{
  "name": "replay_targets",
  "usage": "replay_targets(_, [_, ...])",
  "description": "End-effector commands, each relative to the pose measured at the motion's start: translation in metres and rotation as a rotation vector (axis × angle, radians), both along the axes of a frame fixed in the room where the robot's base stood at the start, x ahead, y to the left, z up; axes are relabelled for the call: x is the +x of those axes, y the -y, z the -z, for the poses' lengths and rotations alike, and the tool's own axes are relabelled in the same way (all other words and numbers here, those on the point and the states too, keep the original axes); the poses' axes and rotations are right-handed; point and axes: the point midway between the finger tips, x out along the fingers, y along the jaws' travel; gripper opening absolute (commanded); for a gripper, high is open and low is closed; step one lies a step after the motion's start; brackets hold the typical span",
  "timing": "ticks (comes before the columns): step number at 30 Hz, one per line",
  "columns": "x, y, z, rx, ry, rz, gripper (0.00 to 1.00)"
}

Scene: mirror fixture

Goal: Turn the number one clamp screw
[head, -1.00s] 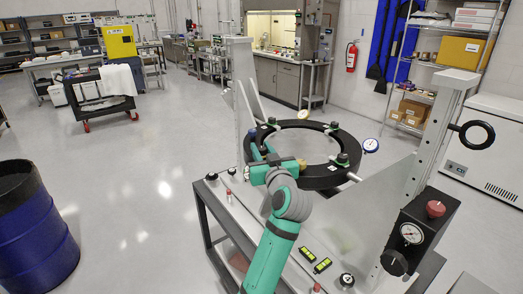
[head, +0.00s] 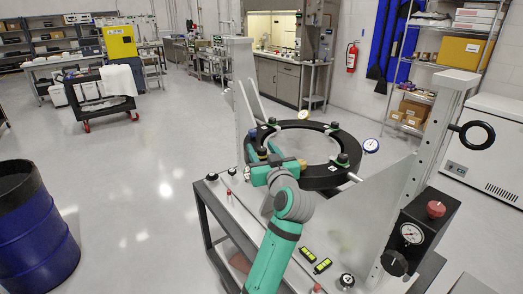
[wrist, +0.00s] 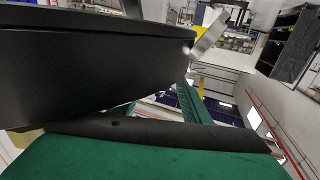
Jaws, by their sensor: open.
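A black mirror ring (head: 318,181) sits level on the bench fixture. Several small clamps with dark screw knobs stand on its rim, one at the right front (head: 342,158), one at the back right (head: 335,126) and one at the back left (head: 271,122). I cannot read any number on them. My green gripper (head: 257,153) is at the ring's left side, close to the rim, open, with nothing visibly held. It hides part of the ring's left edge. In the wrist view the ring's dark side (wrist: 95,70) fills the upper left, beside a green finger (wrist: 190,103).
Upright posts flank the ring, the right one (head: 425,150) with a black handwheel (head: 477,135). A black gauge box (head: 421,232) is at the right front. Dial gauges (head: 371,145) stand near the rim. A blue drum (head: 35,225) is at the left; floor between is clear.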

Motion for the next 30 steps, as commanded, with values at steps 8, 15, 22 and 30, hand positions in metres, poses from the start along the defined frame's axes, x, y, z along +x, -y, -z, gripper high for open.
replay_targets(8, [-0.039, 0.014, 0.001, -0.003, 0.001, 0.003, 0.43])
replay_targets(15, [-0.08, 0.025, 0.0, -0.002, 0.001, 0.002, 0.43])
replay_targets(22, [-0.1, 0.031, 0.0, 0.0, 0.0, 0.001, 0.43])
replay_targets(30, [-0.102, 0.033, 0.0, 0.0, 0.0, 0.003, 0.43])
